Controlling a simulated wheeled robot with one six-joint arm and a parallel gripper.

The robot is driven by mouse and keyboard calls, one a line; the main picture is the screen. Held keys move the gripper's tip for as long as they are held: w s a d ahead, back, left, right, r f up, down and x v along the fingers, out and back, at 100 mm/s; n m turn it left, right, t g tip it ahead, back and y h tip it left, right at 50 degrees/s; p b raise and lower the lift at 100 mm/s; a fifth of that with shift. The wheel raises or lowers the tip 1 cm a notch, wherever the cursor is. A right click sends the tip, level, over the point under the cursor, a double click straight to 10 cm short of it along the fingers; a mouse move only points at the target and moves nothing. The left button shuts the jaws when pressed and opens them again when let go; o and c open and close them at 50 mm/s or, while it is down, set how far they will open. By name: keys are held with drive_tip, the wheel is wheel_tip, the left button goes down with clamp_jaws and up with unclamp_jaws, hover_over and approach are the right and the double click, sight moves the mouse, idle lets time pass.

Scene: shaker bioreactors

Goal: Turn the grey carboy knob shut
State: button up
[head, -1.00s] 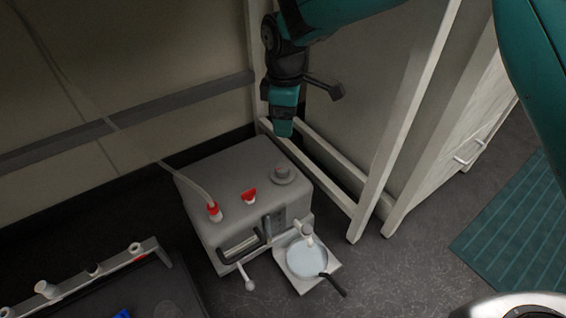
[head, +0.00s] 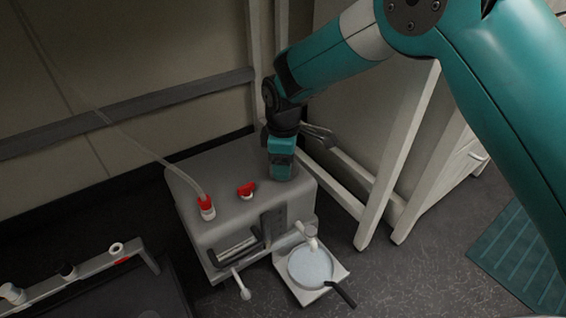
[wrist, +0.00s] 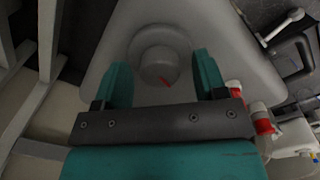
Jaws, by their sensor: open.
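The grey carboy (head: 228,168) stands on the floor with its flat top facing up. Its round grey knob (wrist: 159,55) shows in the wrist view, with a short red mark on its near side. My gripper (wrist: 162,72) is open, with one teal finger on each side of the knob. I cannot tell whether the fingers touch it. In the head view my gripper (head: 281,172) points down at the right part of the carboy's top and hides the knob.
A red-collared port (head: 207,207) with a clear tube and a red cap (head: 247,189) stand on the top, left of my gripper. A white tray (head: 334,270) with a round dish sits in front. A pale frame (head: 375,190) rises close on the right.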

drive_tip(key=shift+c, duration=0.2)
drive_tip(key=c, duration=0.9)
drive_tip(key=shift+r, duration=0.1)
drive_tip(key=shift+p, duration=0.4)
drive_tip(key=m+p, duration=0.1)
drive_tip(key=p, duration=0.1)
drive_tip(key=m+p, duration=0.1)
drive_tip(key=p, duration=0.1)
drive_tip(key=shift+r+p, duration=0.35)
drive_tip(key=shift+p, duration=0.05)
drive_tip(key=m+p, duration=0.4)
drive_tip(key=p, duration=0.1)
drive_tip(key=shift+f, duration=0.1)
drive_tip(key=m+p, duration=0.4)
drive_tip(key=shift+f, duration=0.1)
drive_tip(key=shift+f+m+p, duration=0.2)
drive_tip(key=shift+m+p, duration=1.1)
drive_tip(key=shift+m, duration=1.1)
